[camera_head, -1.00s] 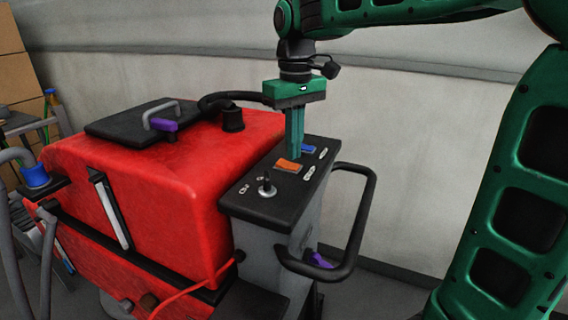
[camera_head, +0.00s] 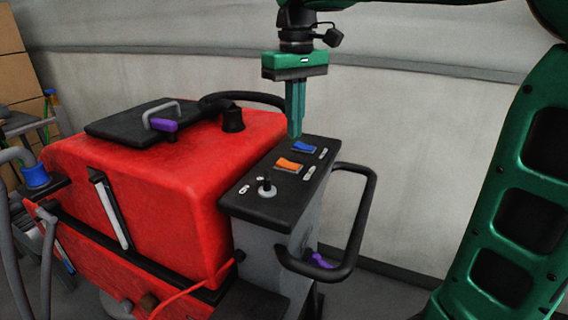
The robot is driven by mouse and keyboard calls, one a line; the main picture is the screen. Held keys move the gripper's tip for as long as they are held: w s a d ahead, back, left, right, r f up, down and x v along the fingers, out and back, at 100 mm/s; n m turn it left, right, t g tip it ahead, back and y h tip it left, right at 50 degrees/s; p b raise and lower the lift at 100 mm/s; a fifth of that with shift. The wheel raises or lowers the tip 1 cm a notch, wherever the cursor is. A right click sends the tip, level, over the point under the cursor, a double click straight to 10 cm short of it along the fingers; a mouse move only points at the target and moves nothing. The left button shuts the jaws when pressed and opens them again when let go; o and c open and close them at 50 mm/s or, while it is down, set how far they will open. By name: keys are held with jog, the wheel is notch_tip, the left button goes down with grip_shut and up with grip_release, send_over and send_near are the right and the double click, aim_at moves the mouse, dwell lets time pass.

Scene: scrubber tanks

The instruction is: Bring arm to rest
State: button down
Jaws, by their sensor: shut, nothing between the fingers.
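My gripper (camera_head: 295,134) is a green block with two teal fingers that point down and are shut with nothing between them. Its fingertips appear at the back edge of the black control panel (camera_head: 240,200); whether they touch it I cannot tell, but they look raised above it. The panel has an orange rocker switch (camera_head: 289,166), a blue rocker switch (camera_head: 304,147) and a small joystick-like knob (camera_head: 265,187). My green arm reaches in from the upper right.
The red scrubber tank (camera_head: 165,200) stands left of the panel, with a black lid (camera_head: 120,128) and a purple latch (camera_head: 163,125). A black loop handle (camera_head: 367,205) sticks out to the right. A pale wall (camera_head: 430,130) stands behind; open space lies right of my gripper.

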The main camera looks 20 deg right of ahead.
jog(key=s+d+f+m, duration=0.1)
jog(key=s+d+f, duration=0.2)
jog(key=s+d, duration=0.1)
jog(key=s+d+f+m, duration=0.2)
jog(key=s+d+f, duration=0.1)
jog(key=s+d, duration=0.1)
jog(key=s+d+f+m, duration=0.2)
jog(key=s+d+f, duration=0.2)
jog(key=shift+s+d+f, duration=0.1)
jog(key=shift+s+d, duration=0.2)
jog(key=shift+d, duration=0.1)
jog(key=s+d+f+m, duration=0.4)
jog(key=s+f, duration=0.6)
jog(key=s, duration=0.3)
jog(key=shift+w+d, duration=0.1)
jog(key=shift+w, duration=0.1)
jog(key=shift+w+f, duration=0.2)
jog(key=shift+w, duration=0.3)
